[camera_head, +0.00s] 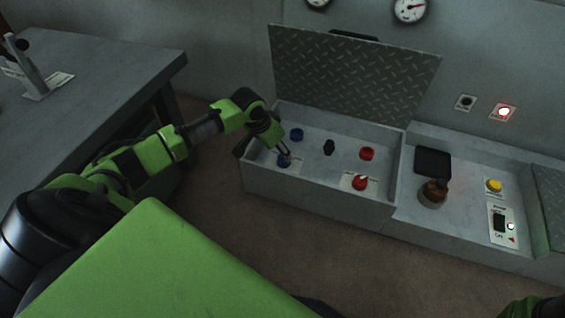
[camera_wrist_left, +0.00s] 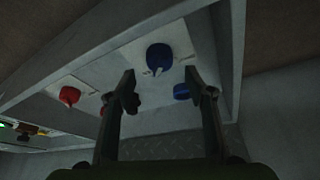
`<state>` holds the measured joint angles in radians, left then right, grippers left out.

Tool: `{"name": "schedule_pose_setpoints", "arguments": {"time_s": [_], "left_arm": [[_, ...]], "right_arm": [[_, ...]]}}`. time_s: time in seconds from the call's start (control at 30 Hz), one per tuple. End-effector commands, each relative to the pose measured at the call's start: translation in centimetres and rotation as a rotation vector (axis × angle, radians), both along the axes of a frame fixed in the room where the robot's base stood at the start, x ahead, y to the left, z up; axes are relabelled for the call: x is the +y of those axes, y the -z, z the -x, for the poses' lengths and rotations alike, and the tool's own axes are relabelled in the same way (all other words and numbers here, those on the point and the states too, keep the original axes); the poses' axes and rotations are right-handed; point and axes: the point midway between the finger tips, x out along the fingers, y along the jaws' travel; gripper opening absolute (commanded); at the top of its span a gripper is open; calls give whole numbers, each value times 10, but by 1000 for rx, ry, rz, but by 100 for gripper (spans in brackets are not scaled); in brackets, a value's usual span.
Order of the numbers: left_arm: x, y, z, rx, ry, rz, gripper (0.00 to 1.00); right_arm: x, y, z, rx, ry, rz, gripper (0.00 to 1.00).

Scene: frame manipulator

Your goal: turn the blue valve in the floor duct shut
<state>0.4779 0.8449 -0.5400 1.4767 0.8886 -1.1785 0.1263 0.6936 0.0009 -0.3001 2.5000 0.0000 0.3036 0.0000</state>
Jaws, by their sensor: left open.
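The open floor duct (camera_head: 262,184) holds two blue valves. The near blue valve (camera_head: 284,162) has a light label under it; in the left wrist view it is the blue knob with a pale pointer (camera_wrist_left: 159,56). The far blue valve (camera_head: 296,134) also shows in the wrist view (camera_wrist_left: 182,91), close to one finger. My left gripper (camera_head: 284,152) is over the near blue valve, pointing down. In the wrist view its fingers (camera_wrist_left: 160,74) are apart, with the near valve showing in the gap beyond the tips. Contact cannot be told. My right gripper is out of view.
A black knob (camera_head: 329,147) and two red valves (camera_head: 366,154) (camera_head: 360,183) share the duct. Its tread-plate lid (camera_head: 350,75) stands open behind. A panel with a yellow button (camera_head: 494,186) is at right, a grey table (camera_head: 95,80) at left.

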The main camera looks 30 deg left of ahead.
Motion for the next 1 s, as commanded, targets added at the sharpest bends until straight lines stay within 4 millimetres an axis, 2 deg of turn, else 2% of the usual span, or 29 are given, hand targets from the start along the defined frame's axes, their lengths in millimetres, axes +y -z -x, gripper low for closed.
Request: {"name": "schedule_pose_setpoints", "arguments": {"time_s": [0.03, 0.1, 0.3, 0.5, 0.8, 0.83, 0.97, 1.0], "left_arm": [[-1, 15, -4, -1, 0, 1, 49], [-2, 25, -8, 0, 0, 1, 49], [-3, 45, -17, -1, 0, 1, 49], [-4, 53, -21, -1, 1, 0, 49], [-4, 53, -22, 0, 1, 0, 49], [-4, 53, -22, 0, 1, 0, 44], [-4, 53, -22, 0, 1, 0, 10], [-4, 53, -22, 0, 1, 0, 10]], "right_arm": [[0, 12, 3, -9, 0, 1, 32], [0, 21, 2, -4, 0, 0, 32], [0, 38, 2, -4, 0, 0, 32], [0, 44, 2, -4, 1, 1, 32], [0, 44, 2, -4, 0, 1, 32], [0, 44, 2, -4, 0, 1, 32], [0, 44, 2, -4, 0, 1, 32], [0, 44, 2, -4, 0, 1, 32]]}}
